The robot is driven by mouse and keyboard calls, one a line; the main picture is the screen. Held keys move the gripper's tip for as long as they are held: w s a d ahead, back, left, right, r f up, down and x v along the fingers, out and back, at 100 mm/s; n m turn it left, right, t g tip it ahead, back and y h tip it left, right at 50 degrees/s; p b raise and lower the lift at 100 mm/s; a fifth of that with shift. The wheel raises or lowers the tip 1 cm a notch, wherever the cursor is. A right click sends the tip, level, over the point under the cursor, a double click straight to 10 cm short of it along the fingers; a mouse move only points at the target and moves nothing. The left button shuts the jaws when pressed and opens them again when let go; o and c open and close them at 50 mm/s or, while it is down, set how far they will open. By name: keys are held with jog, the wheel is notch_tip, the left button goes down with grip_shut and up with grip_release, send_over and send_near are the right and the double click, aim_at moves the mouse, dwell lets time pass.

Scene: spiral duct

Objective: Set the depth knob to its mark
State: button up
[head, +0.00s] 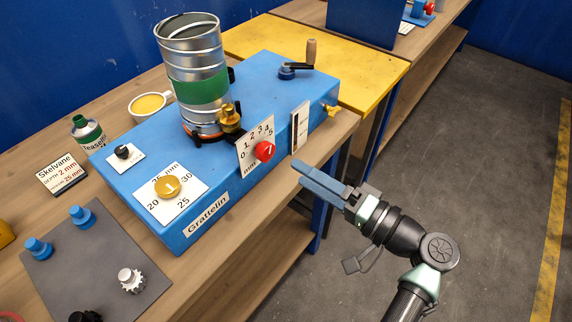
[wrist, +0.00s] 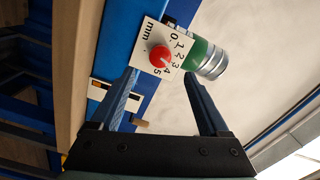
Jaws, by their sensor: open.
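The red depth knob (head: 265,151) sits on a white 0-to-5 mm dial plate (head: 245,153) on the front face of the blue machine. In the wrist view the knob (wrist: 160,56) appears between the fingertips, and its white pointer line seems to face the 3-to-4 side. A card (head: 62,174) on the bench reads "Skelvane", depth 2 mm, with a 25 mm line below. My gripper (head: 301,176) is open and empty, in front of the machine, to the right of the knob and apart from it. The fingers also show in the wrist view (wrist: 161,72).
A yellow knob (head: 168,187) on a 20-to-30 mm plate and a black knob (head: 123,152) sit on the machine's top. A metal duct (head: 191,60) stands behind the dial. A slotted white plate (head: 300,128) is right of the dial. The floor (head: 470,130) at right is clear.

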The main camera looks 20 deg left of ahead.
jog(key=v, duration=0.5)
jog(key=shift+s+d+b, duration=0.1)
jog(key=shift+d+b, duration=0.05)
jog(key=shift+b, duration=0.15)
jog(key=w+r+t+h+p, duration=0.2)
jog(key=w+r+t+h, duration=0.3)
jog(key=r, duration=0.7)
jog(key=w+r+t+h+p, duration=0.2)
jog(key=w+r+t+h, duration=0.25)
jog(key=r, duration=0.75)
jog(key=s+d+r+t+h, duration=0.1)
jog(key=s+r+t+h, duration=0.2)
jog(key=r, duration=1)
jog(key=s+d+r+t+h+p, duration=0.1)
jog(key=s+r+t+h, duration=0.3)
jog(key=s+r+t, duration=0.4)
jog(key=s+r, duration=0.6)
jog(key=shift+d+t, duration=0.35)
